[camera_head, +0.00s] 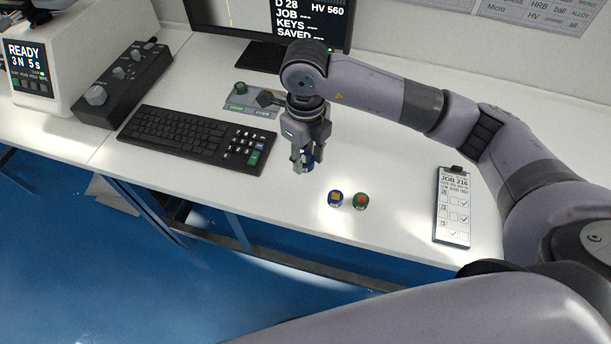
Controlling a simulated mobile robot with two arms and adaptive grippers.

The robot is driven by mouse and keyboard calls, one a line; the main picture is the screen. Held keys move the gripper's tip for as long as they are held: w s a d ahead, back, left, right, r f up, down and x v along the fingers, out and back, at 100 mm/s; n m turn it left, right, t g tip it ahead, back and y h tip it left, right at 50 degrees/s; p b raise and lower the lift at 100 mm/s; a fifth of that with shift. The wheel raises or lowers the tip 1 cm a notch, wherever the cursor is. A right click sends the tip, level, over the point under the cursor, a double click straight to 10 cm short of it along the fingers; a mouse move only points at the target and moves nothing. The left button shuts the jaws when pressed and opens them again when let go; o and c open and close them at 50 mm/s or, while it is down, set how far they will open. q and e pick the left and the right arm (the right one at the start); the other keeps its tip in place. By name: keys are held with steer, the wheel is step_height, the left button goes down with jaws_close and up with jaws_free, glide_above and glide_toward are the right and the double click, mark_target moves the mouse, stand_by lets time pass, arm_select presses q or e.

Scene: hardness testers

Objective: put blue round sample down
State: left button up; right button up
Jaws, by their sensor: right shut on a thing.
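My right gripper (303,161) is shut on a blue round sample (308,162). The fingers partly hide this sample, and I cannot tell whether it touches the white table (270,205). Just right of and nearer than the gripper, another blue round sample (335,199) with an orange-brown top stands on the table. My left gripper is not in view.
A keyboard (180,135) lies left of my right gripper. Behind the gripper are a small panel with a green knob (241,88) and a monitor (318,20). A job checklist clipboard (453,207) lies at right. Bare table lies between the samples and clipboard.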

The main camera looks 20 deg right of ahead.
mark_target(306, 159)
step_height(306, 159, up, 8)
steer(key=shift+f+b, duration=0.1)
steer(key=shift+b, duration=0.3)
steer(key=s+d+f+n, duration=0.1)
steer(key=s+n, duration=0.3)
steer(key=n, duration=1.1)
steer(key=s+d+f+n, duration=0.2)
steer(key=s+d+n, duration=0.2)
steer(key=n, duration=1)
steer(key=shift+d+f+n, duration=0.3)
steer(key=shift+n, duration=0.1)
